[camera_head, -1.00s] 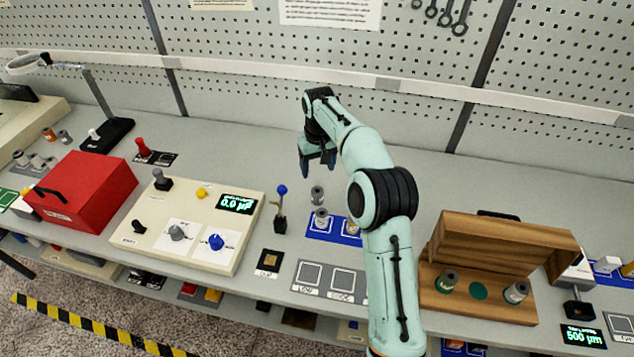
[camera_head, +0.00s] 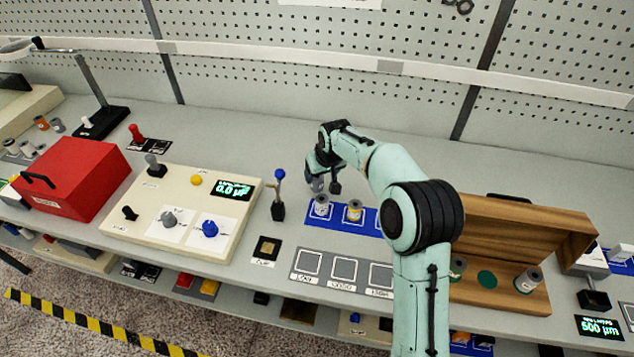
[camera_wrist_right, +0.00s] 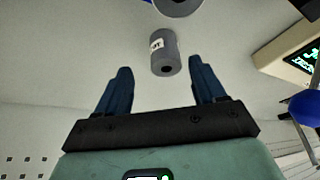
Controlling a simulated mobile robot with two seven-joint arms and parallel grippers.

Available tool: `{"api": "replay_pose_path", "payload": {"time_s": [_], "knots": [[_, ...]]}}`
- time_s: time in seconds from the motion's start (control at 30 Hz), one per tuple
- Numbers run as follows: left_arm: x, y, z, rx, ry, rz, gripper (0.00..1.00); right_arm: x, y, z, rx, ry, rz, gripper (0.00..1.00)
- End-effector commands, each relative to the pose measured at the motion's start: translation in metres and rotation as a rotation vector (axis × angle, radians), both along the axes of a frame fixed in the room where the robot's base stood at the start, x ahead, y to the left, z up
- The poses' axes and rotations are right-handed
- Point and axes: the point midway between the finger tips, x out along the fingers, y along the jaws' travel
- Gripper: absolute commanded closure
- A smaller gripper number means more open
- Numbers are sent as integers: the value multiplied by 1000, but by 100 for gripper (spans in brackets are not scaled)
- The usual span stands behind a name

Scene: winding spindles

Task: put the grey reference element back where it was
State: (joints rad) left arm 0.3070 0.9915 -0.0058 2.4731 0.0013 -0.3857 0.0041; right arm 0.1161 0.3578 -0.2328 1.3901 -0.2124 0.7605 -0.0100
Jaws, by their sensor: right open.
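The grey reference element (camera_head: 317,185) is a small grey cylinder on the bench, just behind the blue mat. In the right wrist view the grey element (camera_wrist_right: 165,52), with a white label, lies between and slightly beyond the fingertips. My right gripper (camera_head: 323,183) is open at it, with a visible gap on both sides in the wrist view. The wooden case (camera_head: 530,227) stands open at the right. Its base holds a grey-topped element (camera_head: 528,280), an element partly hidden by my right arm (camera_head: 457,268), and a bare green round spot (camera_head: 487,278) between them. My left gripper is not in view.
The blue mat (camera_head: 335,226) holds a silver spindle (camera_head: 321,206) and a yellow-topped one (camera_head: 354,211). A blue-knobbed lever (camera_head: 279,195) stands left of the gripper. A cream console (camera_head: 185,258), a red box (camera_head: 72,178) and grey marked squares (camera_head: 344,269) are nearby.

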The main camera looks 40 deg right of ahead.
Motion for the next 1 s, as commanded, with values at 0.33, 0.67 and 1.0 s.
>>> {"api": "replay_pose_path", "payload": {"time_s": [0.33, 0.67, 1.0], "knots": [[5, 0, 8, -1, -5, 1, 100, 22, 1, -40, 1, 2, 0, 31], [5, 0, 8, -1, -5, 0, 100, 24, 1, -46, 0, 0, 0, 34], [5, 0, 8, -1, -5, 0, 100, 24, 1, -46, 0, 0, 0, 92]]}}
